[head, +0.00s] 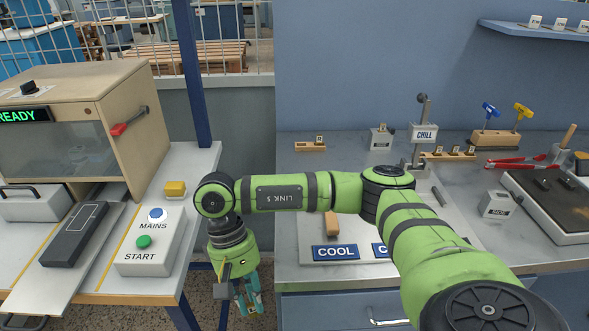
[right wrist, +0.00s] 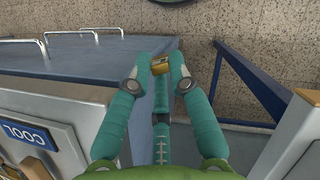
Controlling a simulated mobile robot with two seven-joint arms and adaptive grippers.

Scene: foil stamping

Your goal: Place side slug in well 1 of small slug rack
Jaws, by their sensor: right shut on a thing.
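My right gripper (head: 248,302) hangs fingers-down in the gap between the two benches. In the right wrist view its teal fingers (right wrist: 162,75) are shut on a small brass-coloured block (right wrist: 160,64), seemingly a slug; its face is mostly hidden by the fingers. A short wooden rack (head: 308,147), likely the small slug rack, stands at the back left of the right bench, with a small tag at its right end. The gripper is well below and left of it, apart from it. My left gripper is not in view.
A longer wooden rack (head: 462,156) with several tags stands near the CHILL post (head: 424,132). The left bench holds the START/MAINS box (head: 150,243) and a wooden cabinet (head: 85,120). The blue bench drawer handle (head: 388,320) juts out near my arm.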

